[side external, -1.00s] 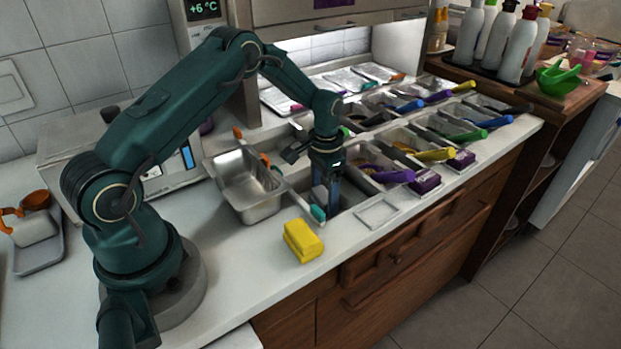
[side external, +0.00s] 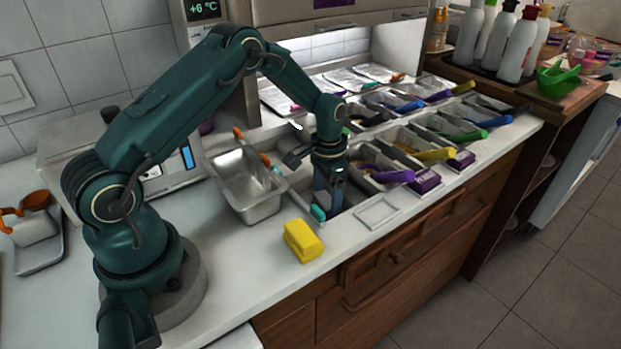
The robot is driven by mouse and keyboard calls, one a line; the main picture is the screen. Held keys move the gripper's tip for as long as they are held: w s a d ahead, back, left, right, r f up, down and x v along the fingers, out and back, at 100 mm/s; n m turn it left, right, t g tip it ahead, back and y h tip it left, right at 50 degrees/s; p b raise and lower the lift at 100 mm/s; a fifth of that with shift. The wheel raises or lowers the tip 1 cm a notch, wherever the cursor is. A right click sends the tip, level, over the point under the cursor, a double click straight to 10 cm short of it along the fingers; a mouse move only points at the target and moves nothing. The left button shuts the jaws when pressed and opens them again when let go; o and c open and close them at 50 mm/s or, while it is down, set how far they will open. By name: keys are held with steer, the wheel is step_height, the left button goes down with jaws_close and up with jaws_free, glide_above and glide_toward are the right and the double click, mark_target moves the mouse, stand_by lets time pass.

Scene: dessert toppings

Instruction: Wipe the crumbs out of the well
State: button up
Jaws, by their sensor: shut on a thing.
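My gripper (side external: 326,203) points straight down inside the well (side external: 349,204), the front compartment right of the steel pan. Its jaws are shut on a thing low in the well. That thing is mostly hidden by the fingers and the well wall, so I cannot tell what it is. A small teal piece (side external: 318,212) shows at the well's front left, close to the fingertips. I cannot tell whether it belongs to the held thing. No crumbs can be made out; most of the well floor is hidden.
A yellow block like a sponge (side external: 303,241) lies on the counter in front. A deep steel pan (side external: 250,207) stands left of the well. Topping bins with coloured scoops, such as a purple one (side external: 391,176), line the right. A flat clear lid (side external: 377,212) lies at the front edge.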

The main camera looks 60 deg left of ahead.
steer(key=shift+s+a, duration=0.15)
steer(key=shift+a, duration=0.1)
steer(key=shift+r, duration=0.1)
step_height(320, 180, up, 13)
stand_by(0.8)
steer(key=s+d+r+n, duration=0.1)
steer(key=s+d+r, duration=0.3)
steer(key=s+r, duration=0.6)
steer(key=shift+d+r+n, duration=0.25)
steer(key=shift+n, duration=0.05)
